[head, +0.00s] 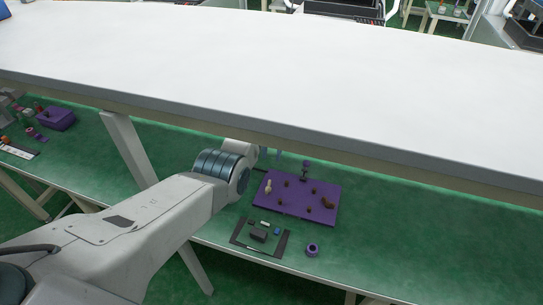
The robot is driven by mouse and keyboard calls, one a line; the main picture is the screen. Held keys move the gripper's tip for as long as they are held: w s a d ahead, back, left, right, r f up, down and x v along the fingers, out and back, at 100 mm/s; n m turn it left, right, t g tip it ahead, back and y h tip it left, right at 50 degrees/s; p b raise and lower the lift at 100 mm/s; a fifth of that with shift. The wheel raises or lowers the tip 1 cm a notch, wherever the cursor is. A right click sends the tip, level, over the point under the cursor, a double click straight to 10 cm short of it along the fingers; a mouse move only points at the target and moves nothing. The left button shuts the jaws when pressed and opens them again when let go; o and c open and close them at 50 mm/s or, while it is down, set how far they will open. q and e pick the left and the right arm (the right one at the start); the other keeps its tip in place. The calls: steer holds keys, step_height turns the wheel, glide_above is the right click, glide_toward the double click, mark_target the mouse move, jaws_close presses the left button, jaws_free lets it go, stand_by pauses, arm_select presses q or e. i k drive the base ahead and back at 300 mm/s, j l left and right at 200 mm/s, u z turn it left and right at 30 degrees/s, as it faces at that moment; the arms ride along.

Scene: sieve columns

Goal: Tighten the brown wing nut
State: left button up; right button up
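A purple board (292,213) lies on the green bench under the white shelf. A brown piece (328,203) sits near its right edge and may be the brown wing nut, but it is too small to be sure. Several smaller dark brown pieces and a pale upright piece (268,187) also stand on the board. My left arm comes in from the lower left, and its gripper (270,154) is just beyond the board's far left corner, partly hidden by my wrist and the shelf edge. Its opening is too small to make out. My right gripper is out of view.
A wide white shelf (300,70) spans above the bench. A dark tray (241,240) with small parts and a purple ring (312,249) lie in front of the board. A purple box (57,118) stands at far left. The green bench right of the board is clear.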

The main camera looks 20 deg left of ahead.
mark_target(327, 205)
steer(key=k, duration=1)
